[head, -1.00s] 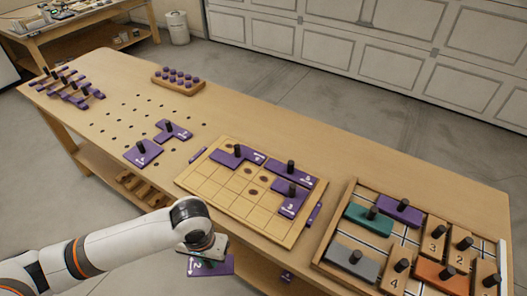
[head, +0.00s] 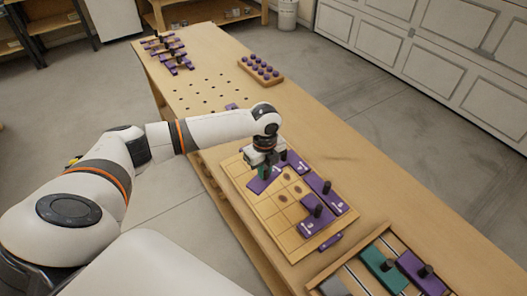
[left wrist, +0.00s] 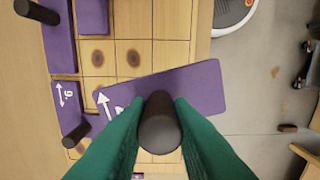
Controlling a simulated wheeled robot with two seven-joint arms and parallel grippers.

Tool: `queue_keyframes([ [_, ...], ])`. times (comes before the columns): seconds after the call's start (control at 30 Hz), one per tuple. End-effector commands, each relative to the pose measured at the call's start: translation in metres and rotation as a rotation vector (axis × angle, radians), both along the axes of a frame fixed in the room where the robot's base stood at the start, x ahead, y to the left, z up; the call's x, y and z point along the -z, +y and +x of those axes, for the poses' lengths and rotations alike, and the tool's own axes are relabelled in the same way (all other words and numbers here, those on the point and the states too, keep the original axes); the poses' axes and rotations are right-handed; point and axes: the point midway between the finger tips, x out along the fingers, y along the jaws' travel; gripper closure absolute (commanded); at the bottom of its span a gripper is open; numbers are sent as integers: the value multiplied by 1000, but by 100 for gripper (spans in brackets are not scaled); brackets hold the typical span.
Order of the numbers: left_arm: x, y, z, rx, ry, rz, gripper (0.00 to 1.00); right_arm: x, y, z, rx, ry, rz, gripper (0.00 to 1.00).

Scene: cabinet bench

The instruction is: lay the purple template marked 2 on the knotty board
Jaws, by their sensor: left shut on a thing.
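The knotty board (head: 262,216) is a light, gridded board with dark knots on the bench; its knots also show in the left wrist view (left wrist: 165,53). The template shows below the gripper in the head view (head: 262,184). It lies at an angle to the grid and reaches slightly past the board's edge. Its number is hidden; I cannot tell whether it touches the board. My right gripper is out of view.
Other purple templates with black knobs occupy the board's far and right sides, including a long one (head: 336,196) and one nearer (head: 312,222). A tray of coloured blocks (head: 372,250) stands at lower right. A peg block (head: 262,72) stands farther back.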

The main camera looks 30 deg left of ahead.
Motion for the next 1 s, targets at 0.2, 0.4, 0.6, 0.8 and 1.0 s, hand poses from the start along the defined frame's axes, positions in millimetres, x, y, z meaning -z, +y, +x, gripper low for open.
queue_keyframes([
  [0.2,-19,18,20,235,-2,1,100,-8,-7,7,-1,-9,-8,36],
  [0.4,-13,20,23,283,1,1,100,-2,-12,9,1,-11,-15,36],
  [0.6,1,20,22,283,1,1,100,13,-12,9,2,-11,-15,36],
  [0.8,6,20,22,282,-1,1,100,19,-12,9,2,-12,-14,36],
  [1.0,5,20,22,282,0,2,100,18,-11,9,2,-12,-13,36],
])
